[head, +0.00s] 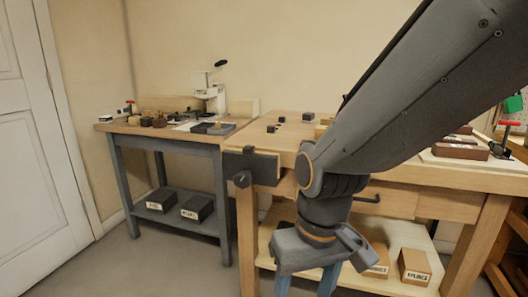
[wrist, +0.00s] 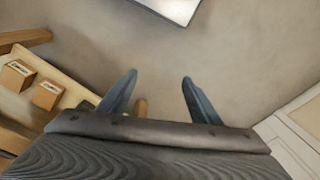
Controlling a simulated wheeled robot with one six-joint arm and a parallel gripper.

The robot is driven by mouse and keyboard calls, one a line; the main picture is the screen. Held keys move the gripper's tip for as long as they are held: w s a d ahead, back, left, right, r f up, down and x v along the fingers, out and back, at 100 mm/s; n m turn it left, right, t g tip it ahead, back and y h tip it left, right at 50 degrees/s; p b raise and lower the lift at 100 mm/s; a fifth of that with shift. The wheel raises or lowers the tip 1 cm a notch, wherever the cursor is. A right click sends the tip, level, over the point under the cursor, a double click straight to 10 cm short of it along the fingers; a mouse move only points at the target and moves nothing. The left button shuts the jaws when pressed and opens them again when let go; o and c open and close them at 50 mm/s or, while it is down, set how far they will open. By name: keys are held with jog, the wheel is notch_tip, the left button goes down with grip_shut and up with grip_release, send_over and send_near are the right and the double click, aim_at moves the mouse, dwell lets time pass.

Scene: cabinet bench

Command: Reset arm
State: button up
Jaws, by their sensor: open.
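My gripper (head: 307,284) hangs from my arm in the lower middle of the head view, in front of the wooden workbench (head: 262,135). Its blue fingers point down and run out of the bottom of that view. In the wrist view my gripper (wrist: 158,82) has its two fingers spread apart, with nothing between them but grey floor (wrist: 240,60). It is open and empty. My arm comes in from the upper right of the head view and hides part of the workbench.
A vise (head: 252,167) sticks out from the workbench's left end. Boxes (head: 414,266) stand on its lower shelf, close right of my gripper. A grey-legged table (head: 180,138) with a white press (head: 211,93) stands at the left. Open floor lies before the door (head: 40,170).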

jog(key=s+d+r+m+h+p, duration=0.1)
jog(key=s+d+r+m+p, duration=0.1)
jog(key=d+r+p, duration=1)
jog(key=shift+s+d+r+m+p, duration=0.2)
jog(key=shift+r+m+p, duration=0.5)
jog(key=shift+r+p, duration=1.9)
jog(key=shift+f+p, duration=0.9)
